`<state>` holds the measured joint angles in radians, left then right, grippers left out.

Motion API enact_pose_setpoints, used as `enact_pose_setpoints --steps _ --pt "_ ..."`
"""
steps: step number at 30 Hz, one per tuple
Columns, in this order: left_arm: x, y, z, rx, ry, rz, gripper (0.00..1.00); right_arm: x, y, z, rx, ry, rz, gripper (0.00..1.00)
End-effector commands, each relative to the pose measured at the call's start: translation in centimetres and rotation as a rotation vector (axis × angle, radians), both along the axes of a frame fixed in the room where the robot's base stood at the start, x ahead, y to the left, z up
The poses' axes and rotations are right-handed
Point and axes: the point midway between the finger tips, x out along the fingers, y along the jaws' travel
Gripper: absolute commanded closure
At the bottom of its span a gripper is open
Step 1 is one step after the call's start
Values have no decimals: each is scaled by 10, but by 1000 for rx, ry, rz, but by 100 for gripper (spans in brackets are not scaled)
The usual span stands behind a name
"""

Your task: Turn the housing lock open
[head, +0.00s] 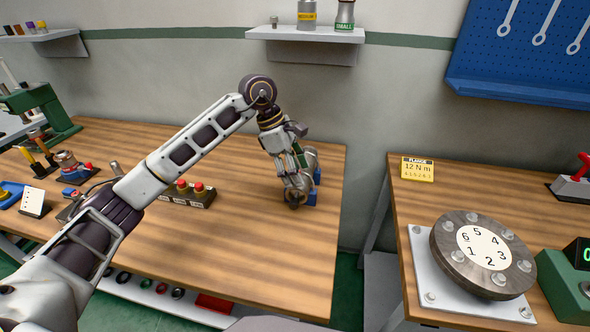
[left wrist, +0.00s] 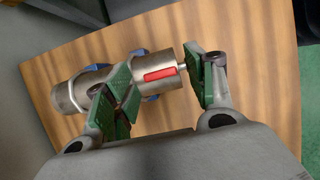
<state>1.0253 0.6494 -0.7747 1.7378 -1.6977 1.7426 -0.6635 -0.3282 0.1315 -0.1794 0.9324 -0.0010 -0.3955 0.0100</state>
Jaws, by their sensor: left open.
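The housing is a grey metal cylinder (left wrist: 68,92) lying on its side in blue supports on the wooden bench. A collar with a red strip (left wrist: 158,73) is at its right part in the left wrist view. A short pale pin (left wrist: 181,67) sticks out from the collar's right side. My left gripper (head: 294,196) is open over the housing, with green pads. One finger is over the middle of the cylinder; the other is beside the pin, and I cannot tell if they touch. In the head view the gripper mostly hides the housing (head: 311,158). My right gripper is not in view.
A box with red buttons (head: 196,194) stands on the bench left of the gripper. A wall shelf (head: 305,34) hangs behind. Across a gap, the right bench (head: 400,215) carries a numbered flange (head: 455,262). The bench front is clear.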

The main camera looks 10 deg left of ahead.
Motion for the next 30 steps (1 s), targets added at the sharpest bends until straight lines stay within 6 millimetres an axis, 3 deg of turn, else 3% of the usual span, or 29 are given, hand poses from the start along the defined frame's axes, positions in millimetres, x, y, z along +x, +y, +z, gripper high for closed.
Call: enact_pose_setpoints --steps 6,16,30 --pt "0 0 0 0 0 0 47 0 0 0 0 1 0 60" --pt "0 0 0 0 0 0 90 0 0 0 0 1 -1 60" --pt "0 1 0 0 -3 56 90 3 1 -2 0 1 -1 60"
